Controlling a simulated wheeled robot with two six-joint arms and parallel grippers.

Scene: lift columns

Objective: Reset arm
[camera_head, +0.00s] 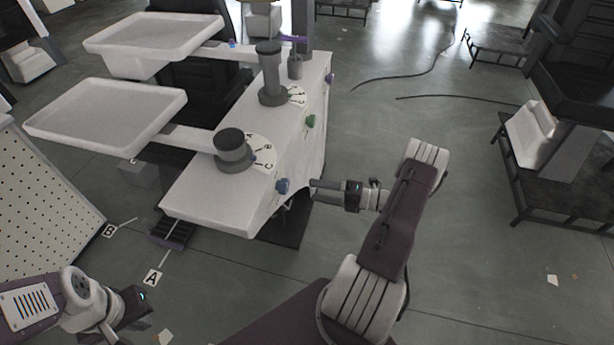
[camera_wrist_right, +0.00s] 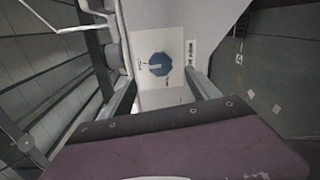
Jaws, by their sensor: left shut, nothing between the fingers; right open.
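My right gripper (camera_head: 314,188) is open and reaches left toward a blue knob (camera_head: 283,186) on the side of a white machine (camera_head: 215,195). In the right wrist view the blue knob (camera_wrist_right: 159,64) sits between and beyond the two spread fingers (camera_wrist_right: 163,90). A gap shows between the fingertips and the knob in the head view, and nothing is held. My left gripper (camera_head: 137,300) is at the lower left, low and away from the machine. It is shut and empty, with its fingertips hard to make out.
A perforated panel (camera_head: 40,205) stands at the left. Markers A (camera_head: 152,277) and B (camera_head: 109,230) are near the floor. Open floor (camera_head: 480,200) lies to the right.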

